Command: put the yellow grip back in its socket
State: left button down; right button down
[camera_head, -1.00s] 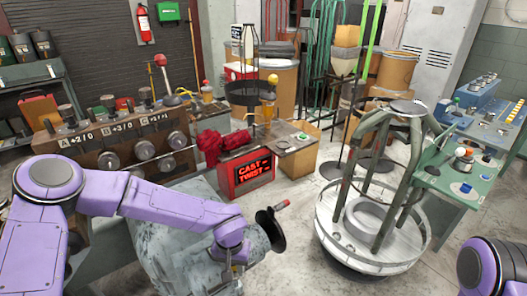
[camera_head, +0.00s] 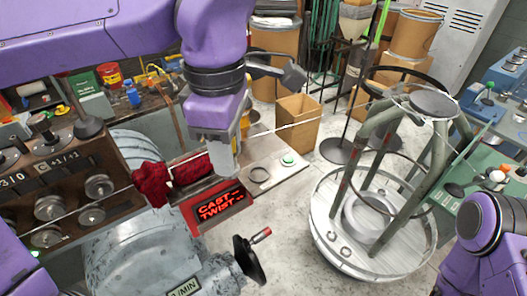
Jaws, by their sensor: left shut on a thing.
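My left gripper (camera_head: 223,160) points down over the pale plate (camera_head: 278,148) beside the red lit sign. It is shut on the yellow grip, which its fingers and body mostly hide. A yellow patch (camera_head: 245,122) shows just right of the gripper; I cannot tell if it belongs to the grip or to something behind. A dark ring (camera_head: 259,174) lies on the plate, right of the fingertips; I cannot tell whether it is the socket. My right gripper is out of view; only part of that arm shows at lower right.
A green button (camera_head: 288,160) is on the plate. A handwheel (camera_head: 250,260) stands in front, and a round metal frame (camera_head: 375,215) at right.

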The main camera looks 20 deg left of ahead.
pick_arm(q)
jog(key=w+f, duration=0.2)
jog(key=w, duration=0.1)
jog(key=w+f+p, duration=0.1)
jog(key=w+f, duration=0.1)
jog(key=w, duration=0.1)
jog(key=w+d+f+p, duration=0.1)
jog(key=w+f, duration=0.2)
jog(key=shift+w, duration=0.3)
jog(key=f, duration=0.4)
jog(key=shift+w+d+f+p, duration=0.1)
jog(key=shift+w+d+p, duration=0.05)
jog(key=shift+w+p, duration=0.15)
jog(key=shift+w+f, duration=0.1)
jog(key=shift+f, duration=0.05)
jog(key=shift+f, duration=0.1)
jog(key=c, duration=0.8)
grip_release()
